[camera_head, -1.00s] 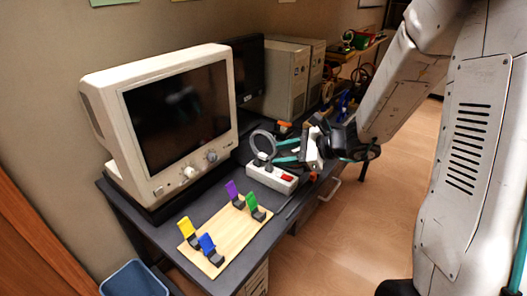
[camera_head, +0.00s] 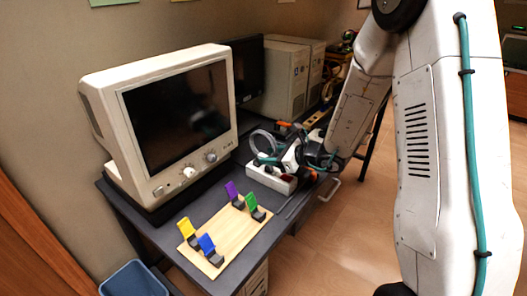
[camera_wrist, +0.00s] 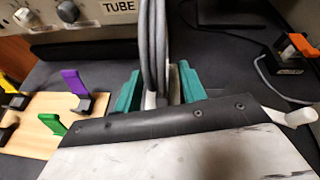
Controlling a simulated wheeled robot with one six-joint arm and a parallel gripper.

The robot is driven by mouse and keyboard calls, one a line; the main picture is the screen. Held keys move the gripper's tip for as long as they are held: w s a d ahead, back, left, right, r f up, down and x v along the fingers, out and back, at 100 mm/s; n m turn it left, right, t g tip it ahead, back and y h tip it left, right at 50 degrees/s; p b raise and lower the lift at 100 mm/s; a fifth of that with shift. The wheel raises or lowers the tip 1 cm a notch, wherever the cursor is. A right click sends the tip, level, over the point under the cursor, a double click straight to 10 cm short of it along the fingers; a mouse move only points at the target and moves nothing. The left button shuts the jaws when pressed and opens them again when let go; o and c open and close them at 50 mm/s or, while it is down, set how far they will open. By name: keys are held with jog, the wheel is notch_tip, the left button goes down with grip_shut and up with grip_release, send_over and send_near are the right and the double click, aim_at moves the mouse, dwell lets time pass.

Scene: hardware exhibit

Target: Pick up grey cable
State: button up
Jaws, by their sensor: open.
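The grey cable (camera_wrist: 153,45) runs as a bundle of strands up the middle of the wrist view, between the two teal fingers of my gripper (camera_wrist: 160,88). The fingers are open, one on each side of the cable. In the head view the cable (camera_head: 262,137) is a grey loop standing above the white power strip (camera_head: 258,174). My gripper (camera_head: 268,158) is at the loop there, and my wrist partly hides the strip. The cable's lower end is hidden behind my gripper's body in the wrist view.
A beige CRT monitor (camera_head: 143,138) stands just left of the cable. A wooden board (camera_head: 215,236) with several coloured holders lies at the desk's front. Beige computer cases (camera_head: 287,82) stand behind.

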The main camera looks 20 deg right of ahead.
jog(key=shift+c, duration=0.3)
grip_shut()
jog(key=shift+r, duration=0.15)
